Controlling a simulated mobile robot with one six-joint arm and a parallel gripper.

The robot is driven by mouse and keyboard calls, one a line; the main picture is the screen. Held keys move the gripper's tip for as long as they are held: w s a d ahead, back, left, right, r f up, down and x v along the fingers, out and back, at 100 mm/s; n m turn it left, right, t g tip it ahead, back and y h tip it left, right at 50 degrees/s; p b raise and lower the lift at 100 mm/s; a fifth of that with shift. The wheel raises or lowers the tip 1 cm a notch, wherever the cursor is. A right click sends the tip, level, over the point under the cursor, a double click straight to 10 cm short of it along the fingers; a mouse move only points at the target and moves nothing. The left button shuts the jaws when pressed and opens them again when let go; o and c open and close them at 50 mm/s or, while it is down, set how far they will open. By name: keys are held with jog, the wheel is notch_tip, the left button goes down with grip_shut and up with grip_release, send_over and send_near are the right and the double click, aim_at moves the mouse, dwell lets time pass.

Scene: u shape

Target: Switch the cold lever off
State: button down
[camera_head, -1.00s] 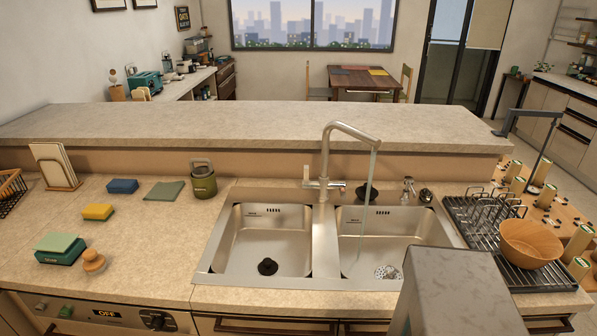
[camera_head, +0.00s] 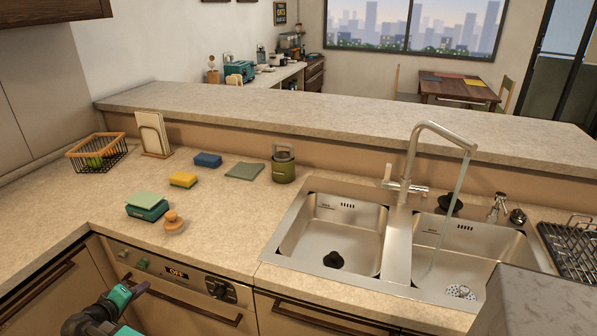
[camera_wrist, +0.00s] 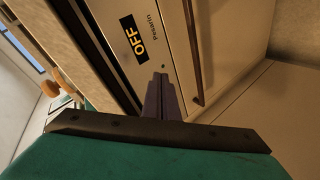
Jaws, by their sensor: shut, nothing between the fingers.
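The tall metal faucet (camera_head: 408,165) stands behind the double sink, and a thin stream of water (camera_head: 452,205) falls from its spout into the right basin. A small upright lever (camera_head: 388,172) is on the left of its base. A handle with a reddish end (camera_head: 424,190) sticks out on the right. No cold marking is readable. My teal arm (camera_head: 120,298) shows at the bottom left of the head view, far from the faucet. In the wrist view my gripper (camera_wrist: 163,80) is shut and empty, near an appliance front with an OFF display (camera_wrist: 133,37). The faucet is not in the wrist view.
The counter left of the sink holds a green canister (camera_head: 283,165), sponges (camera_head: 183,180), a scale (camera_head: 147,206) and a wooden-knobbed brush (camera_head: 174,222). A raised ledge (camera_head: 300,115) runs behind the sink. A wire rack (camera_head: 572,248) stands at the right.

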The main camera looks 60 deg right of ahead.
jog(key=w+d+r+m+h, duration=0.15)
jog(key=d+r, duration=0.35)
jog(key=r, duration=0.5)
jog(key=w+d+r+m+h+b, duration=0.1)
jog(key=d+r+m+h, duration=0.15)
jog(key=d+r, duration=0.55)
jog(key=w+d+r+m+h, duration=0.1)
jog(key=d+r+m+h, duration=0.15)
jog(key=r, duration=1.05)
jog(key=s+d+f+m+g+b, duration=0.15)
jog(key=s+d+g, duration=0.45)
jog(key=s+d, duration=0.6)
jog(key=s+d+f+m+g, duration=0.15)
jog(key=s+d+g, duration=0.5)
jog(key=d, duration=0.95)
jog(key=s+d+f+g+y, duration=0.1)
jog(key=s+d, duration=0.4)
jog(key=s, duration=0.5)
jog(key=s+d+f+m+g+y+b, duration=0.1)
jog(key=s+d+g+y, duration=0.2)
jog(key=s, duration=0.8)
jog(key=s+d+f+m+g+y+b, duration=0.1)
jog(key=s+d+f+g+y, duration=0.1)
jog(key=s+d, duration=0.6)
jog(key=shift+s+g+y, duration=0.45)
jog(key=shift+s+g, duration=0.6)
jog(key=shift+s, duration=0.15)
jog(key=shift+s+d, duration=0.1)
jog(key=shift+d, duration=0.05)
